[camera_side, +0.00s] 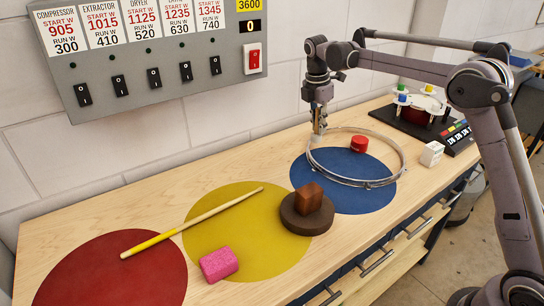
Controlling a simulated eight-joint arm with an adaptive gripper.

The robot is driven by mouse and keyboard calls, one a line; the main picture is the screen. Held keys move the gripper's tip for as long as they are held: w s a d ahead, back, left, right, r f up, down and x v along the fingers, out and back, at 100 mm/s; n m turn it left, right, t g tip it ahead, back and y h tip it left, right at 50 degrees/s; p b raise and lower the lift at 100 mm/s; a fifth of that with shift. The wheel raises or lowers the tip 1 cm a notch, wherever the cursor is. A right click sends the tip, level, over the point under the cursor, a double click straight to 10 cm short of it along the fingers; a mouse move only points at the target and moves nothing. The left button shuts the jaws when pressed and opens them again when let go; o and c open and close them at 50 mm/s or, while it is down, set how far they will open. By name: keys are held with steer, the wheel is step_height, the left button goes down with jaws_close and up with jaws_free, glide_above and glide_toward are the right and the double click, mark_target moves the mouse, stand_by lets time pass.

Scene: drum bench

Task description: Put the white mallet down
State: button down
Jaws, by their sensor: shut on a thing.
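I see no white mallet in this view. My gripper (318,129) points down and is shut on the rim of a thin metal hoop (404,158), at the hoop's back left. The hoop is over the blue disc (355,201) on the bench; I cannot tell whether it touches the bench. A wooden stick (215,210) with a yellow end lies across the red disc (120,280) and the yellow disc (215,205), away from my gripper.
A red cylinder (359,144) is within the hoop's outline. A brown block on a dark round base (305,222) and a pink block (219,264) stand left. A white cube (432,153) and a black device (405,122) stand right. A switch panel (150,50) hangs behind.

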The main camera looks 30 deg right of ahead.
steer(key=shift+s+d+r, duration=0.2)
steer(key=shift+d+r, duration=0.05)
steer(key=shift+a+r, duration=0.1)
steer(key=shift+a, duration=0.2)
steer(key=a+n+t, duration=0.1)
steer(key=a+n, duration=0.9)
steer(key=a, duration=1.4)
steer(key=s+a+n+y, duration=0.1)
steer(key=s+a+n, duration=0.3)
steer(key=a, duration=0.6)
steer(key=s+a+n+y, duration=0.1)
steer(key=s+a+n, duration=0.3)
steer(key=a, duration=0.5)
steer(key=shift+t, duration=0.4)
steer(key=s+a+f, duration=0.1)
steer(key=a+f, duration=0.1)
steer(key=a, duration=0.2)
steer(key=s+a+f, duration=0.1)
steer(key=a+f, duration=0.1)
steer(key=a, duration=0.2)
steer(key=s+a+f, duration=0.1)
steer(key=a+f, duration=0.2)
steer(key=a, duration=0.1)
steer(key=shift+s+a, duration=0.3)
steer(key=shift+s, duration=0.05)
steer(key=shift+f, duration=1.85)
steer(key=shift+f, duration=0.1)
